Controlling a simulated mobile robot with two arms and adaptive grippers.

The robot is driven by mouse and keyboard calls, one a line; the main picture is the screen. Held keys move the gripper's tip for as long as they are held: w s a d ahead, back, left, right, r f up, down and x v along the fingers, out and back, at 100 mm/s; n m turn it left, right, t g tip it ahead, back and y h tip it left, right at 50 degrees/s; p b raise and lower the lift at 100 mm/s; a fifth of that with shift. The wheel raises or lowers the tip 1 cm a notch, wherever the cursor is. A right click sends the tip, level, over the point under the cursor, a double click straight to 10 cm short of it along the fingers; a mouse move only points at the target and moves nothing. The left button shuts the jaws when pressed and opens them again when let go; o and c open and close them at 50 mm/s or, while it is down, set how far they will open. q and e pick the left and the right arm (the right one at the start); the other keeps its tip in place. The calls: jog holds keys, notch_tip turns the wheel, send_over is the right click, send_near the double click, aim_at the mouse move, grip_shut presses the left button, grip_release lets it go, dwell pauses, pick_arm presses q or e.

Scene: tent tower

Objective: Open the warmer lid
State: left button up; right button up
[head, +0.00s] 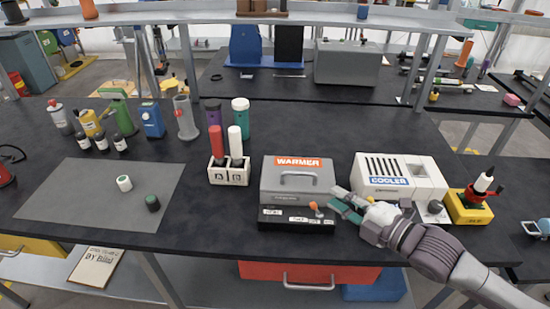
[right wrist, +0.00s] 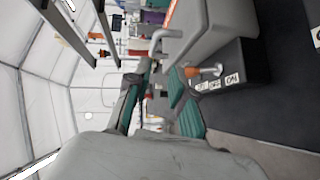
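The warmer (head: 268,187) is a grey box with an orange WARMER label. Its lid is closed, with a grey arched handle (head: 297,174) on top. In the right wrist view, the handle (right wrist: 165,36) and the warmer's grey side (right wrist: 222,28) are at the top. A black control panel (head: 275,222) with an orange-tipped switch (head: 315,208) sits at its front. My right gripper (head: 339,198) is open and empty beside the warmer's right front corner, near the switch. Its green finger pads show apart in the right wrist view (right wrist: 160,90). My left gripper is not in view.
A white cooler (head: 440,182) stands to the right, close to my right arm. A white holder (head: 230,176) with red and white tubes stands to the left. A grey mat (head: 80,195) holds two small vials. Bottles stand at the back left.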

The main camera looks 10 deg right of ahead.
aim_at(302, 175)
jog(key=shift+w+a+r, duration=0.2)
jog(key=shift+w+r, duration=0.05)
jog(key=shift+w, duration=0.15)
jog(key=shift+s+d+r, duration=0.1)
jog(key=shift+s+d, duration=0.05)
jog(key=shift+d, duration=0.05)
jog(key=x, duration=0.2)
jog(key=p+x, duration=0.1)
jog(key=shift+w+a+r, duration=0.15)
jog(key=shift+w+a, duration=0.05)
jog(key=shift+a, duration=0.1)
jog(key=p+x, duration=0.1)
jog(key=x, duration=0.6)
jog(key=shift+w, duration=0.1)
jog(key=shift+w+a, duration=0.3)
jog(key=shift+w, duration=0.15)
grip_shut()
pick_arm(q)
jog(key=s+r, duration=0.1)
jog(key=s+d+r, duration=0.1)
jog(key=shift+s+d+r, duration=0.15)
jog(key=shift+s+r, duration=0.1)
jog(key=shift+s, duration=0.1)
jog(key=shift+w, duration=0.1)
